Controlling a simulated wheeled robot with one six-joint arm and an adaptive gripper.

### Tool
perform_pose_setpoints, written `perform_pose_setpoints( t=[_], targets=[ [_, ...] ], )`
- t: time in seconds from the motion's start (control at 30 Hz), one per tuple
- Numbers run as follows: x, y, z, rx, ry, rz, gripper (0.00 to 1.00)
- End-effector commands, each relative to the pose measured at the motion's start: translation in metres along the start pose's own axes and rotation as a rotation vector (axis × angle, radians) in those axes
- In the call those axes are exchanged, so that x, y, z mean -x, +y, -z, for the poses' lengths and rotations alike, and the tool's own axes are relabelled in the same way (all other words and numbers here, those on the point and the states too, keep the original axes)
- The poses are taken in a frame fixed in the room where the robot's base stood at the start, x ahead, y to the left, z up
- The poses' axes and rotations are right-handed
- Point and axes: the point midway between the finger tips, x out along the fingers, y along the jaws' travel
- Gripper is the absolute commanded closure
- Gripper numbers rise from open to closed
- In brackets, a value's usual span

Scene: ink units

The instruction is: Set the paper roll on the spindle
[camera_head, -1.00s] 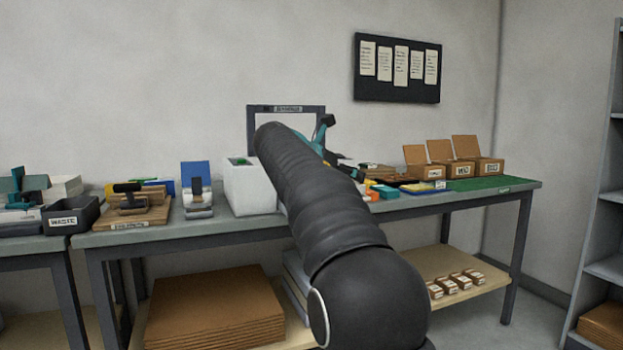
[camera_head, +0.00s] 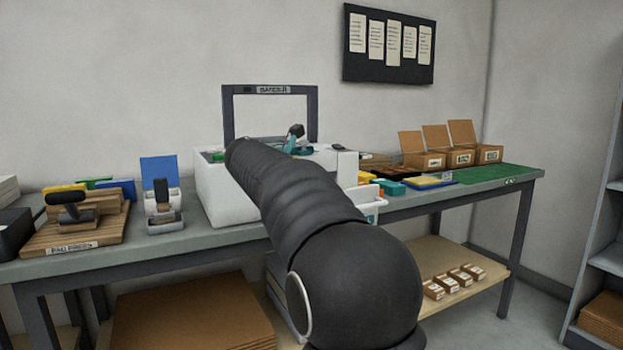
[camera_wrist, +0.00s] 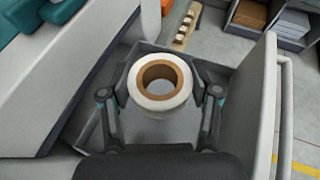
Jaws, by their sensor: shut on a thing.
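The paper roll (camera_wrist: 143,102) is white with a brown core, and its open end faces the wrist camera. My gripper (camera_wrist: 161,92) is shut on it, one finger at each side. The roll is over a grey, open tray-like bay (camera_wrist: 85,135) between pale walls; I cannot tell whether it touches the bay. I cannot make out a spindle in either view. In the head view my dark arm reaches to the white bander machine (camera_head: 218,198) and hides the gripper and the roll.

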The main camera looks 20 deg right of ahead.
Motion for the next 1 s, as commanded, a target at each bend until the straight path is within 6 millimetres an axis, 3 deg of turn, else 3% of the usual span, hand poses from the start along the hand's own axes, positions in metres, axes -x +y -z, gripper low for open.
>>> perform_pose_setpoints(
  t=[0.5, 1.0],
  targets=[
    [-0.017, 0.001, 0.045, 0.001, 0.000, -0.001, 0.73],
    [-0.019, 0.001, 0.049, 0.002, 0.000, -0.001, 0.73]
  ],
)
